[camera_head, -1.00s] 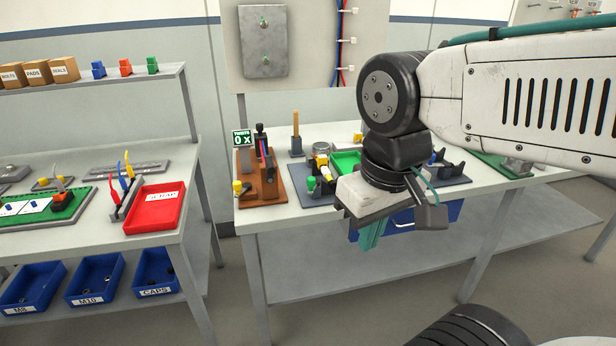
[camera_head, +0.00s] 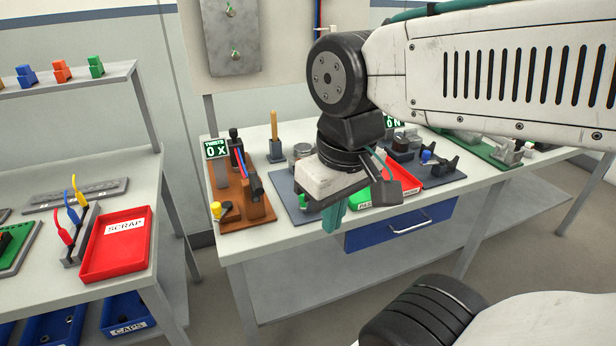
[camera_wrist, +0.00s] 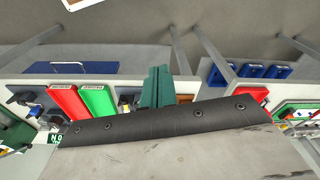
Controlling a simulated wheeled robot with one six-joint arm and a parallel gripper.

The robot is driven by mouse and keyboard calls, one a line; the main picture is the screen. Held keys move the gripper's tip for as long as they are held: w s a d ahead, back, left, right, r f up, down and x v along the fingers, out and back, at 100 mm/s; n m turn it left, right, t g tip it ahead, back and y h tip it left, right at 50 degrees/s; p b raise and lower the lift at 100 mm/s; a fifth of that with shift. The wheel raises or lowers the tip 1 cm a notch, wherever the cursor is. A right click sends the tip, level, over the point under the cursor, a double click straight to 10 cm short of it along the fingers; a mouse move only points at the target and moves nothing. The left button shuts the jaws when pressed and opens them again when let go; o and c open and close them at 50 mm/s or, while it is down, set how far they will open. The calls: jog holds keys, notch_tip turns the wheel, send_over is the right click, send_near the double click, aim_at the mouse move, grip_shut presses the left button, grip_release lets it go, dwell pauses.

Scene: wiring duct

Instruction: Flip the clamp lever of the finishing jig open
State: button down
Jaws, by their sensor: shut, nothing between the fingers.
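My gripper (camera_head: 334,216) hangs in front of the bench, its teal fingers pointing down and closed together with nothing between them. The teal fingers also show in the wrist view (camera_wrist: 157,88). The pictures do not label the finishing jig, and I cannot tell its clamp lever for certain. A brown fixture (camera_head: 262,212) stands at the bench's left end, with black posts, red and blue wires and a yellow-topped part. A dark fixture with black blocks and a blue part (camera_head: 427,157) stands right of the trays. My wrist hides part of the grey plate (camera_head: 284,187) between them.
A red tray (camera_head: 431,171) and green tray (camera_head: 362,198) lie behind my gripper. A blue drawer (camera_head: 370,236) is under the bench front. A sign reading 0 X (camera_head: 215,149) stands by the brown fixture. The left bench holds a red SCRAP tray (camera_head: 144,228).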

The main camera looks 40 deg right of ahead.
jog(key=w+d+m+y, duration=0.2)
jog(key=w+d+m, duration=0.6)
jog(key=w+m, duration=0.35)
jog(key=w+d+f+m+y, duration=0.1)
jog(key=w+d+f+m, duration=0.1)
jog(key=d+m, duration=0.3)
jog(key=w+d+f+m+y, duration=0.1)
jog(key=w+d+f+m, duration=0.1)
jog(key=w+d+m, duration=0.3)
jog(key=d, duration=0.4)
jog(key=shift+f+m, duration=0.15)
jog(key=shift+m, duration=0.2)
jog(key=w+a+f, duration=0.2)
jog(key=a+f, duration=0.5)
jog(key=f, duration=0.2)
jog(key=shift+w+a, duration=0.2)
jog(key=shift+w, duration=0.1)
